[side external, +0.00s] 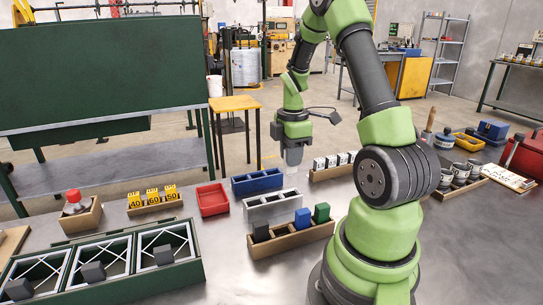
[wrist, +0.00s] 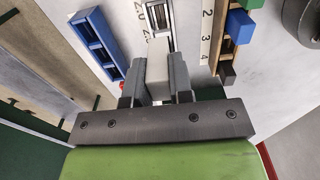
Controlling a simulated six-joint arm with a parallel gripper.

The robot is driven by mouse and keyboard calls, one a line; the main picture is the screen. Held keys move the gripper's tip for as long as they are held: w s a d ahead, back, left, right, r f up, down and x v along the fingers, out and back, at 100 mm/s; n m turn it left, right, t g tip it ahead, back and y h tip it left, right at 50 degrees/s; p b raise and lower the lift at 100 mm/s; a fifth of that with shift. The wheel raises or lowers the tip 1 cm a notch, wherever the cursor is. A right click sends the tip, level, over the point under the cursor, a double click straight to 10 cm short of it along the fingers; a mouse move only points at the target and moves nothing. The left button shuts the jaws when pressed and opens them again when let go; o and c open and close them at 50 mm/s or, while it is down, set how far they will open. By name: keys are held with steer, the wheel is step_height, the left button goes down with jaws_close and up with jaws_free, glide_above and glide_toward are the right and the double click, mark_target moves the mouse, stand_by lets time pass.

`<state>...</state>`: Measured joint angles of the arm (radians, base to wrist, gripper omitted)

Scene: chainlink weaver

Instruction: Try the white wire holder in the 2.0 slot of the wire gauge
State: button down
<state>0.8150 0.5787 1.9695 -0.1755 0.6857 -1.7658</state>
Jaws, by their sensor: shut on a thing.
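My gripper (wrist: 157,75) is shut on the white wire holder (wrist: 157,58), a pale block between its two grey fingers. In the side view my gripper (side external: 292,160) hangs over the table behind the grey wire gauge (side external: 272,208); the holder is hard to make out there. In the wrist view the gauge (wrist: 160,14) lies just beyond the holder, with small size numbers along its left edge.
A wooden rack (side external: 293,240) in front of the gauge holds black (side external: 261,232), blue (side external: 302,218) and green (side external: 322,212) holders. A blue slotted tray (side external: 257,181) lies behind the gauge, a red tray (side external: 212,199) to its left. A green divided tray (side external: 150,277) is at front left.

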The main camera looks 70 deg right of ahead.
steer(key=shift+d+f, duration=0.1)
steer(key=shift+f, duration=3.55)
steer(key=c, duration=0.9)
jaws_free()
step_height(320, 180, up, 10)
steer(key=shift+s, duration=0.1)
